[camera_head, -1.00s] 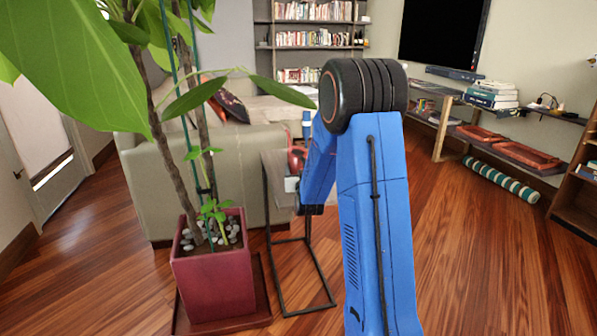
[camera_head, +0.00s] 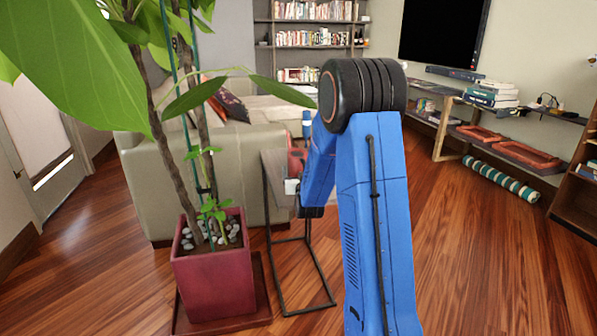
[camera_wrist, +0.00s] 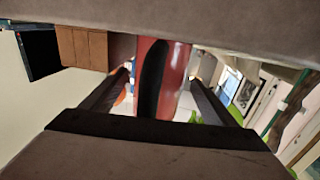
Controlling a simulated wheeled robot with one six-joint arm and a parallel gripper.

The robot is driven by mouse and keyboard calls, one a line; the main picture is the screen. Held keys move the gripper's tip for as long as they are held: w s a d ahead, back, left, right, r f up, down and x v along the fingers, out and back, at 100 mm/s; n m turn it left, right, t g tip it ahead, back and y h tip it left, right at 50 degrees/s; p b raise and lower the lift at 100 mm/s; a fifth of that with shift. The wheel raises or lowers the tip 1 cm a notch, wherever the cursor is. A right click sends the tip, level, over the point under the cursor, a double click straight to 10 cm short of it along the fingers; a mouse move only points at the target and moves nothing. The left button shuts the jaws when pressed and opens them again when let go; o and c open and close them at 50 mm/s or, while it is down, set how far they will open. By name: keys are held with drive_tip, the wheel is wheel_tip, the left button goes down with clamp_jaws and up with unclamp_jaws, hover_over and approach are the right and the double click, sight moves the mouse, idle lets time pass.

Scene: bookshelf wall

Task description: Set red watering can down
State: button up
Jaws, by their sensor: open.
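The red watering can (camera_head: 296,162) shows in the head view as a small red patch at the small side table, mostly hidden behind my blue arm. In the wrist view, a red upright part of the can (camera_wrist: 178,75) with a dark curved band stands between the two black fingers of my gripper (camera_wrist: 155,88). The fingers are apart, one on each side of the red part, with gaps showing. The side table (camera_head: 272,168) has a dark thin frame. The can's base and its contact with the tabletop are hidden.
A potted plant in a red pot (camera_head: 214,268) stands left of the table, its leaves reaching toward my arm. A grey-beige sofa (camera_head: 150,185) is behind. Low shelves (camera_head: 520,152) with red trays line the right wall.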

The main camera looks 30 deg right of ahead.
drive_tip(key=v, duration=1.1)
drive_tip(key=shift+s, duration=0.1)
drive_tip(key=s+a+r+n+g+y, duration=0.1)
drive_tip(key=s+a+r+g+y, duration=0.15)
drive_tip(key=s+a, duration=0.4)
drive_tip(key=s+a+r+n+g+y, duration=0.2)
drive_tip(key=s+a+g+y, duration=0.1)
drive_tip(key=s+a, duration=0.35)
drive_tip(key=s+a+g, duration=0.3)
drive_tip(key=s, duration=1.1)
drive_tip(key=s+a+n+g+y, duration=0.1)
drive_tip(key=s+a+g, duration=0.2)
drive_tip(key=s, duration=1)
drive_tip(key=shift+s+a+f+n, duration=0.3)
drive_tip(key=shift+s+a, duration=0.1)
drive_tip(key=shift+a, duration=0.35)
